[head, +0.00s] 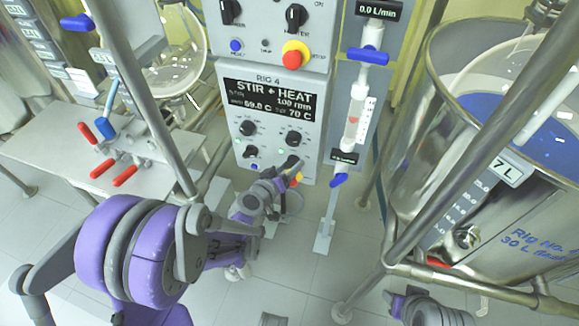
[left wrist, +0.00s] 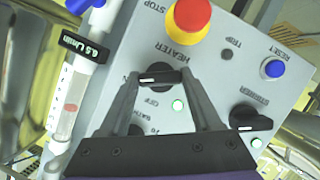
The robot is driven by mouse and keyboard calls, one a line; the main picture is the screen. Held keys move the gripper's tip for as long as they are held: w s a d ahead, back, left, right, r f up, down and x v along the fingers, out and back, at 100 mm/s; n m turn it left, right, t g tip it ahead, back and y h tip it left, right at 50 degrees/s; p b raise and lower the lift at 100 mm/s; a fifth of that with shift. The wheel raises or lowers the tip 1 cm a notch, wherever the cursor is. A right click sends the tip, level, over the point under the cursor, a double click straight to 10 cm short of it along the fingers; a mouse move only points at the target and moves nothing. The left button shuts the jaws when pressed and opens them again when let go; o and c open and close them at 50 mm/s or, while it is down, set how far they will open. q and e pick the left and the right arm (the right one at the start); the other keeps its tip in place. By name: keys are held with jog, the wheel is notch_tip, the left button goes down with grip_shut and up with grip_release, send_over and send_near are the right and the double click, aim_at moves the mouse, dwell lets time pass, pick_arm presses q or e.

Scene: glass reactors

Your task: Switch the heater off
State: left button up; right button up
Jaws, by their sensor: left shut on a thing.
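The heater knob (left wrist: 158,77) is a black knob with a white mark, below the word HEATER in the upside-down left wrist view. Its mark points to the left, toward a partly hidden label ending in N; OFF is printed beneath the knob. A green lamp (left wrist: 178,104) beside it is lit. My left gripper (left wrist: 160,88) is shut on the knob, one finger at each side. In the head view my left gripper (head: 291,174) covers much of the lower right of the Rig 4 panel (head: 236,184). The display (head: 270,98) reads STIR + HEAT, 100 rpm, SP 70 C.
The stirrer knob (left wrist: 250,121), red stop button (left wrist: 191,14) and blue reset button (left wrist: 273,67) are close by. A flow meter (head: 354,122) stands right of the panel. A large steel vessel (head: 400,165) is at right, a bench with red-handled valves (head: 125,176) at left.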

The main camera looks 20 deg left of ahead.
pick_arm(q)
jog(key=shift+a+n+h, duration=0.1)
jog(key=shift+n+h, duration=0.3)
jog(key=shift+n, duration=0.3)
jog(key=shift+f+n+t+h+b, duration=0.25)
jog(key=shift+n+h+b, duration=0.25)
jog(key=shift+n, duration=0.5)
jog(key=n+t+h+b, duration=0.1)
jog(key=n+b, duration=0.1)
jog(key=n, duration=0.1)
jog(key=shift+h, duration=0.4)
jog(key=shift+n+t+b, duration=0.55)
jog(key=shift+n+b, duration=0.15)
jog(key=shift+n, duration=0.7)
jog(key=o, duration=1.4)
